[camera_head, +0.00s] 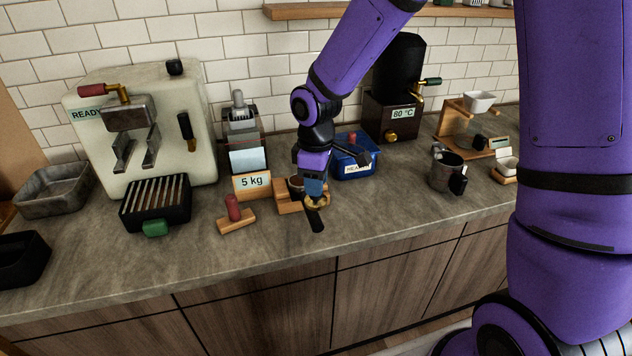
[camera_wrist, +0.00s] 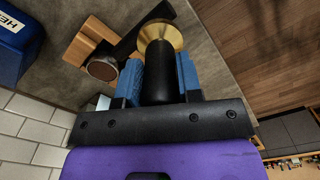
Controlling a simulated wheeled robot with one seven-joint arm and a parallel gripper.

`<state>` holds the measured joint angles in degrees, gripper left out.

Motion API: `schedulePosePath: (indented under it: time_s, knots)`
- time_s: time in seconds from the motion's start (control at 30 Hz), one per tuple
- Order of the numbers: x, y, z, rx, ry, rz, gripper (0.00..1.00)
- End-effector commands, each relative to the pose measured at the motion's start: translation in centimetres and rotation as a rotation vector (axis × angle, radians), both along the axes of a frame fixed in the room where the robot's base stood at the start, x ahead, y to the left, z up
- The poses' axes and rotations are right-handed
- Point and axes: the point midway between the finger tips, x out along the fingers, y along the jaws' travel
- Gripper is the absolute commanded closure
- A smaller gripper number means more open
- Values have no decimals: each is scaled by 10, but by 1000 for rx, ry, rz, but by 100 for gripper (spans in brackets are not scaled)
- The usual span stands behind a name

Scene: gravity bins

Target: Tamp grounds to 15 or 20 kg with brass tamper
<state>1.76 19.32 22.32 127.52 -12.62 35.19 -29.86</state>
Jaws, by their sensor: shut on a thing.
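My gripper (camera_head: 316,186) is shut on the brass tamper; its blue fingers (camera_wrist: 158,82) close around the dark handle in the wrist view. The tamper's brass disc (camera_wrist: 160,36) sticks out beyond the fingertips and also shows in the head view (camera_head: 318,201). The portafilter (camera_wrist: 103,68), with brown grounds in its round basket, rests at a wooden block (camera_wrist: 90,42), also seen in the head view (camera_head: 287,204). The disc appears beside the basket, over its black handle (camera_head: 314,219). A sign (camera_head: 252,182) reads "5 kg".
The espresso machine (camera_head: 150,120) and drip tray (camera_head: 155,203) stand left. A red-handled tool on a wooden block (camera_head: 237,221) sits left of the portafilter block. A blue bin (camera_head: 352,160) stands behind my gripper. A metal pitcher (camera_head: 446,172) is right. The counter between is clear.

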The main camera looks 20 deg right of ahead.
Motion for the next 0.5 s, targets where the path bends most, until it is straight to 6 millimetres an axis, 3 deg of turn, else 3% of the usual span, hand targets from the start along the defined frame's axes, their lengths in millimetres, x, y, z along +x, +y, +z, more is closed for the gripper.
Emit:
schedulePosePath:
  time_s: [0.5]
  knots:
    - [1, 0, 35, 1, -3, -1, 100]
